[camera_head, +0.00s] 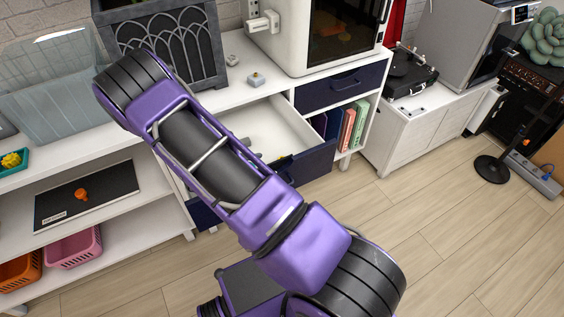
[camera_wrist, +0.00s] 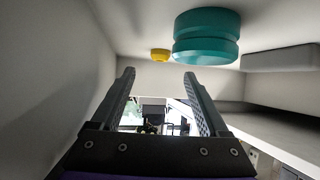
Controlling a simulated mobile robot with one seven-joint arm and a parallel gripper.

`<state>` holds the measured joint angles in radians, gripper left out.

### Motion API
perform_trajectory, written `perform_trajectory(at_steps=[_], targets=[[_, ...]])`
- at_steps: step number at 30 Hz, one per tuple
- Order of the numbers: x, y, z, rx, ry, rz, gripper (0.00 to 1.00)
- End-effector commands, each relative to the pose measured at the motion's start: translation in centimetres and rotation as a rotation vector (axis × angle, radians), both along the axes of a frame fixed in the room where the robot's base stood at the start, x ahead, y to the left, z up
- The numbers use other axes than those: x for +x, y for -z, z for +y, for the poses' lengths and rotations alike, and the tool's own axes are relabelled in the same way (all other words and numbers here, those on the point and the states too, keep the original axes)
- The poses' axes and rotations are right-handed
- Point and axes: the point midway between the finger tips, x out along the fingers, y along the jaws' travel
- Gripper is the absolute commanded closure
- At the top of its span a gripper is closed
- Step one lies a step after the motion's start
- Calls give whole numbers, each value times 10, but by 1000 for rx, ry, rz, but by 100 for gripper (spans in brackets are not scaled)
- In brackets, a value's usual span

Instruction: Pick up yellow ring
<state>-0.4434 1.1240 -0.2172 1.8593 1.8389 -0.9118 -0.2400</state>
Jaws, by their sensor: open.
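In the wrist view a small yellow ring-like piece (camera_wrist: 160,55) rests on a pale surface that fills the top of the picture, which looks like the inside of a drawer seen upside down. My gripper (camera_wrist: 160,75) is open and empty. Its two fingertips point toward the yellow piece, which appears between and beyond them, apart from both. In the head view a small yellow spot (camera_head: 257,155) shows in the open white drawer (camera_head: 280,125), beside my arm. I cannot tell whether it is the same piece. My gripper is hidden in the head view.
A larger teal grooved round piece (camera_wrist: 207,37) sits close to the yellow one, on the right. A grey block (camera_wrist: 280,58) is farther right. Drawer walls are close on the left. In the head view, a grey arched box (camera_head: 205,55) and a white machine (camera_head: 285,45) stand on the cabinet.

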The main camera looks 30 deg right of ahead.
Motion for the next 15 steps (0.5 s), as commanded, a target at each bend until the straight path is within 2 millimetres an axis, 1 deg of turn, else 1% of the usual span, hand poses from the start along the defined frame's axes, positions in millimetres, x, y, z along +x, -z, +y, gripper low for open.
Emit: perform_trajectory(at_steps=[5, 12, 15], targets=[[3, 6, -12, 0, 0, 1, 22], [11, 25, -45, 0, 0, 1, 22], [13, 30, -54, 1, 0, 0, 22]])
